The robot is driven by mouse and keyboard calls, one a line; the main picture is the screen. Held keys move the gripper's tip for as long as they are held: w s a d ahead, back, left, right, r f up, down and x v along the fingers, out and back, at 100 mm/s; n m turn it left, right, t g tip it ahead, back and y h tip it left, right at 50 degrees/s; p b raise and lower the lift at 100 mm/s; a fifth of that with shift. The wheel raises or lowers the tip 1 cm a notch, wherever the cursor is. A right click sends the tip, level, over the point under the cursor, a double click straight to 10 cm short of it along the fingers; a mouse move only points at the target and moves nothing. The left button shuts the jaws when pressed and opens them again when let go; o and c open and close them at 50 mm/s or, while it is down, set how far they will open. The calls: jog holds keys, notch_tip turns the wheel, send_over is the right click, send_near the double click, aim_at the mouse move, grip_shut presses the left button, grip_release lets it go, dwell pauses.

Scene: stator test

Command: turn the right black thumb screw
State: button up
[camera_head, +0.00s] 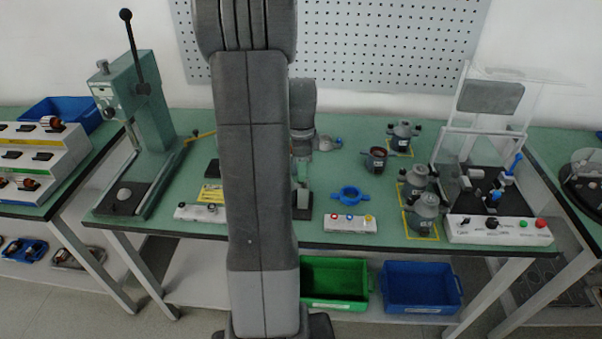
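Several grey round housings with small black side knobs stand at the right of the green bench: a rear housing (402,138), a middle housing (416,180) and a front housing (426,214). A rear black side knob (417,128) shows on the right of the rear one. I cannot tell which knob is the task's right black thumb screw; it may be hidden behind my arm. My gripper (302,170) is partly visible behind my large grey arm link, low over the bench middle. Its fingers are too hidden and small to read, and whether it holds anything is unclear.
A test station (500,231) with clear raised cover stands at the right end. A green press (140,100) stands left. Blue (421,287) and green (334,279) bins sit below.

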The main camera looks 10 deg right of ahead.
jog(key=shift+f, duration=1.65)
grip_shut()
